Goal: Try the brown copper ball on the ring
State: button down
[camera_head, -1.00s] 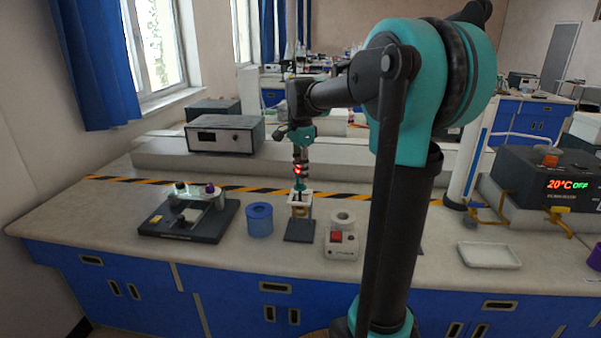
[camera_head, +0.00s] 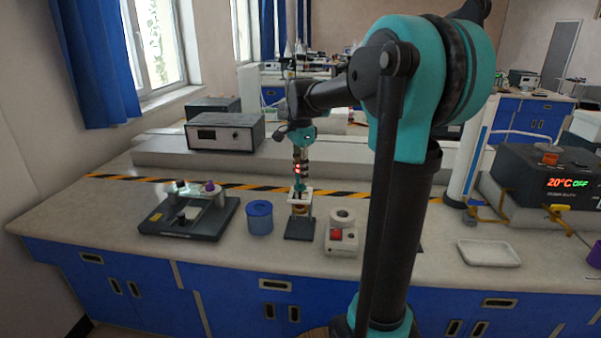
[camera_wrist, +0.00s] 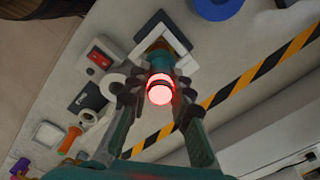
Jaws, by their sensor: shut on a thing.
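My gripper (camera_head: 299,172) points down over the ring stand and is shut on an upright teal handle (camera_wrist: 158,60) with a glowing red top. The handle also shows in the head view (camera_head: 299,187). Its lower end reaches the white square top of the ring stand (camera_head: 291,196). The stand has a dark base (camera_head: 299,231). A brownish shape (camera_head: 300,209) shows just under the white top; I cannot tell whether it is the copper ball or part of the stand. In the wrist view the white frame (camera_wrist: 181,40) lies beyond the handle, and the ring opening is mostly hidden.
A blue cup (camera_head: 259,219) stands close left of the stand. A device with a red switch (camera_head: 341,238) stands close right. A dark apparatus (camera_head: 187,219) is farther left. A white tray (camera_head: 489,253) and a heater box (camera_head: 548,178) are at right. Striped tape (camera_head: 140,183) runs behind.

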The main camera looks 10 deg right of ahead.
jog(key=shift+f, duration=0.5)
dwell(0.9)
jog(key=shift+r, duration=0.15)
dwell(1.5)
jog(key=shift+r, duration=3.5)
